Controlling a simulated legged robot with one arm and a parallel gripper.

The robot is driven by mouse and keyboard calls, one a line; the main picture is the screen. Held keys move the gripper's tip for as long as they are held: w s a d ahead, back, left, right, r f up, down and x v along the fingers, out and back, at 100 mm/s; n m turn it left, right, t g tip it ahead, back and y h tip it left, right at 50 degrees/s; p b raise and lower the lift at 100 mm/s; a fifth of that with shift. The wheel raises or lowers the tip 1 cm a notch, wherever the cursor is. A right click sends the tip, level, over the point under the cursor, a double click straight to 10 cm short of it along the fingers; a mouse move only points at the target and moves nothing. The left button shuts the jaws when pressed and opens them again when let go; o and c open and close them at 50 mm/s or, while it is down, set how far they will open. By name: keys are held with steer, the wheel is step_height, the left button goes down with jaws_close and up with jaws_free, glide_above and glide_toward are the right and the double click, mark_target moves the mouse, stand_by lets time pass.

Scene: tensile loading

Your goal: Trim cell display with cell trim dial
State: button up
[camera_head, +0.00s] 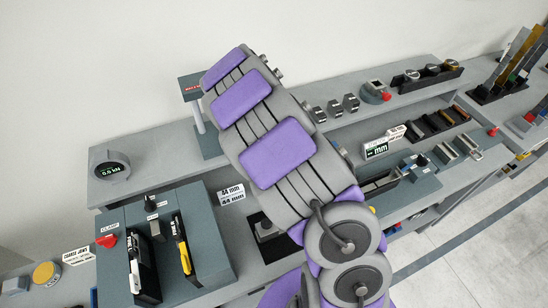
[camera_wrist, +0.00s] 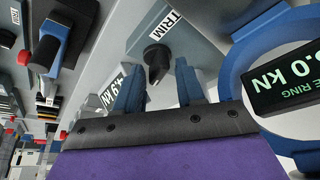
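In the wrist view, a black trim dial (camera_wrist: 157,58) with a pointed grip sits on a grey panel beside a white TRIM label (camera_wrist: 163,22). My gripper (camera_wrist: 160,68) is open. Its two blue fingers point at the dial, one tip on each side, with gaps showing; I cannot tell how far the tips are from it in depth. A small white plate reading about "+.9 kN" (camera_wrist: 112,91), seen tilted, is left of the left finger and partly cut off by it; it looks like the cell display. In the head view my arm hides the gripper and dial.
A blue ring (camera_wrist: 232,75) with a black "5.0 kN" readout (camera_wrist: 285,78) stands close right of my fingers. A blue and black fixture (camera_wrist: 55,45) is at left.

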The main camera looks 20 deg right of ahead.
steer(key=n+y+b, duration=0.1)
steer(key=n+b, duration=0.1)
steer(key=n, duration=0.1)
steer(key=shift+s+f+t+b, duration=0.1)
steer(key=shift+f+t+b, duration=0.05)
steer(key=shift+t+b, duration=0.25)
steer(key=n+y+b, duration=0.1)
steer(key=n+b, duration=0.2)
steer(key=b, duration=0.1)
steer(key=shift+d+f, duration=0.15)
steer(key=shift+n+y+b, duration=0.3)
steer(key=shift+n+b, duration=0.5)
steer(key=shift+b, duration=0.3)
steer(key=shift+r, duration=0.3)
steer(key=p+v, duration=0.4)
steer(key=v, duration=1.3)
steer(key=s+a+g+p, duration=0.1)
steer(key=s+a, duration=0.2)
steer(key=s, duration=0.7)
steer(key=s+a+f+g+p, duration=0.1)
steer(key=s+a+g, duration=0.1)
steer(key=s, duration=0.8)
steer(key=shift+a+f+y, duration=0.25)
steer(key=shift+a+y, duration=0.05)
steer(key=shift+a, duration=0.5)
steer(key=shift+o, duration=0.3)
